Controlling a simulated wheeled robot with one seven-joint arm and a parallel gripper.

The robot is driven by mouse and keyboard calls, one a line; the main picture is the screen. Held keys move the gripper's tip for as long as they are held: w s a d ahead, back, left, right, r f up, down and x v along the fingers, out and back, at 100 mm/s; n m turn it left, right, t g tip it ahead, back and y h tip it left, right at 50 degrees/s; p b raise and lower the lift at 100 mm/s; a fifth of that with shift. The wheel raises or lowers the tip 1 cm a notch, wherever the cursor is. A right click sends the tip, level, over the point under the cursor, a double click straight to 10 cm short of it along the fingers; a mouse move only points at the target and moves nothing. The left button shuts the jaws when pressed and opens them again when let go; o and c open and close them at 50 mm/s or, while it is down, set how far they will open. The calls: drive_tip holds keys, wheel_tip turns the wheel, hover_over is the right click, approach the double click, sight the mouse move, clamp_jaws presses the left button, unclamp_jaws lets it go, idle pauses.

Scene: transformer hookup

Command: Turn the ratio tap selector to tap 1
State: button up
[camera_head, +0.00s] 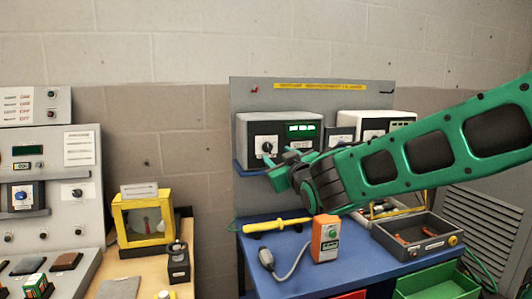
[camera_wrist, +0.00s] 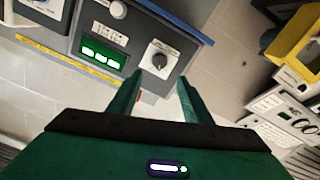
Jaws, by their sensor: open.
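The ratio tap selector is probably the dark knob (camera_head: 269,147) on a white plate on the front of a grey box (camera_head: 243,130). The box stands on a blue shelf and has a lit green display (camera_head: 301,130). The knob also shows in the wrist view (camera_wrist: 158,61), with a pale pointer mark; the tap labels are too small to read. My gripper (camera_head: 273,166) is in front of the lower part of the box. In the wrist view my gripper (camera_wrist: 161,80) is open and empty, its two green fingers apart, with the knob just beyond the fingertips.
A second white box (camera_head: 374,121) stands to the right on the shelf. On the blue bench (camera_head: 290,275) below are a yellow probe (camera_head: 277,226), an orange tester (camera_head: 325,238) and a grey tray (camera_head: 417,251). A yellow-framed case (camera_head: 142,242) stands on the left.

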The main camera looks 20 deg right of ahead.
sight(269, 148)
drive_tip(key=w, duration=1)
drive_tip(key=shift+f, duration=0.1)
